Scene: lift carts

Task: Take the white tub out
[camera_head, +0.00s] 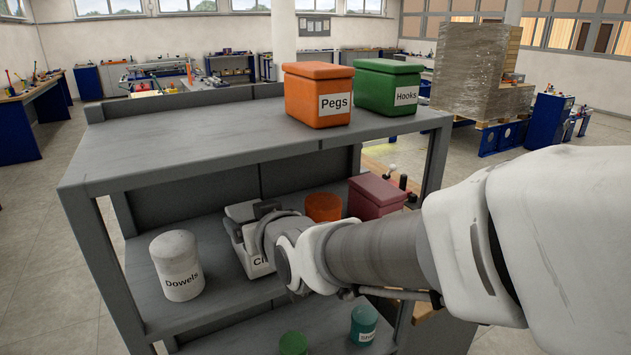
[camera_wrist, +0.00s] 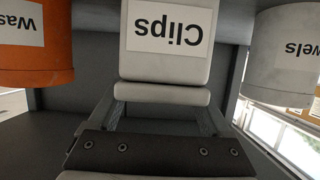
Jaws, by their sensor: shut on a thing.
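The white tub labelled "Clips" (camera_wrist: 165,62) fills the upper middle of the wrist view, its label upside down there. In the head view my gripper (camera_head: 252,220) reaches in under the top shelf. I cannot tell whether the tub touches the shelf.
On the middle shelf, a white "Dowels" canister (camera_head: 177,266) stands left, an orange canister (camera_head: 323,207) and a dark red box (camera_head: 376,196) right. The top shelf (camera_head: 190,150) is close above and holds orange "Pegs" (camera_head: 318,94) and green "Hooks" (camera_head: 388,86) boxes.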

